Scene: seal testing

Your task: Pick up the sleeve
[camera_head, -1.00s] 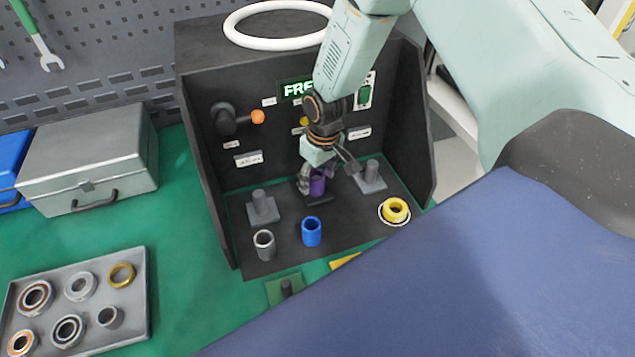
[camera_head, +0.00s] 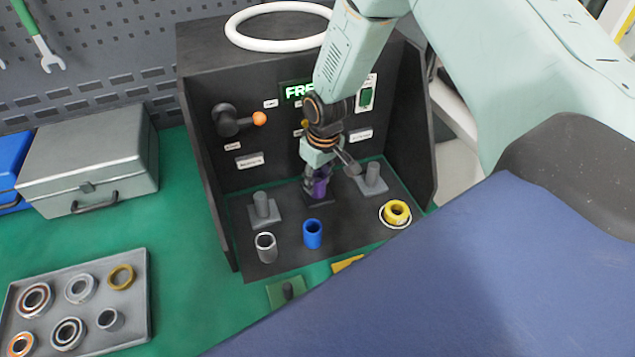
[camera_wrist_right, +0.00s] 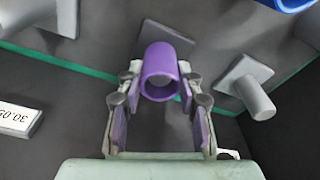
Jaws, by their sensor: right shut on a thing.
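The purple sleeve (camera_head: 320,187) is at the middle of the black test stand, at the middle peg's base. My right gripper (camera_head: 317,178) reaches down from above and is shut on it. In the right wrist view the purple sleeve (camera_wrist_right: 160,75) shows its open end toward the camera, between the two fingers of my right gripper (camera_wrist_right: 159,95). A grey plate (camera_wrist_right: 165,35) shows behind it. The fingers partly hide the sleeve in the head view. My left gripper is not in view.
A grey peg on a base (camera_head: 263,207) stands to the left and another (camera_head: 371,178) to the right. A grey sleeve (camera_head: 265,246), a blue sleeve (camera_head: 312,234) and a yellow ring (camera_head: 396,212) stand in front. Side walls (camera_head: 408,130) enclose the stand.

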